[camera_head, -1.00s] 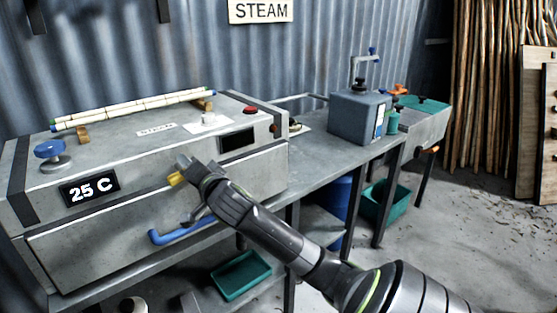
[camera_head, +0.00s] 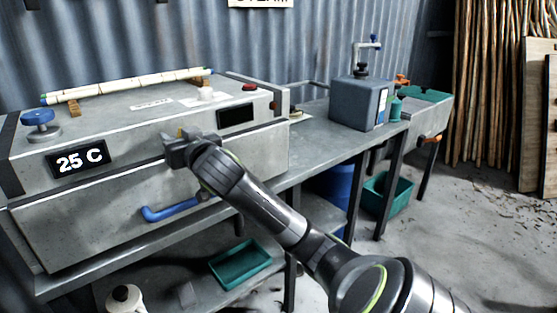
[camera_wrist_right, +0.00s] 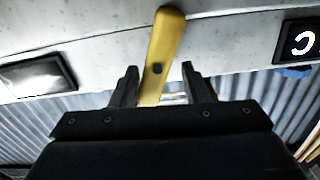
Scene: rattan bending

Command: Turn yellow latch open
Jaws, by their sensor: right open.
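The yellow latch (camera_wrist_right: 161,55) is a flat bar on the front of the grey steam box (camera_head: 110,210). In the right wrist view it stands nearly upright, slightly tilted, with a dark pivot spot. My right gripper (camera_wrist_right: 157,82) is open, with one finger on each side of the latch's lower part; I cannot tell whether either finger touches it. In the head view the right gripper (camera_head: 175,145) is at the box's front, and only a small yellow piece of the latch (camera_head: 181,133) shows past it. My left gripper is not in view.
A blue door handle (camera_head: 172,210) sits below the gripper. A grey tank (camera_head: 357,103) stands on the bench to the right. A green tray (camera_head: 240,264) is underneath.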

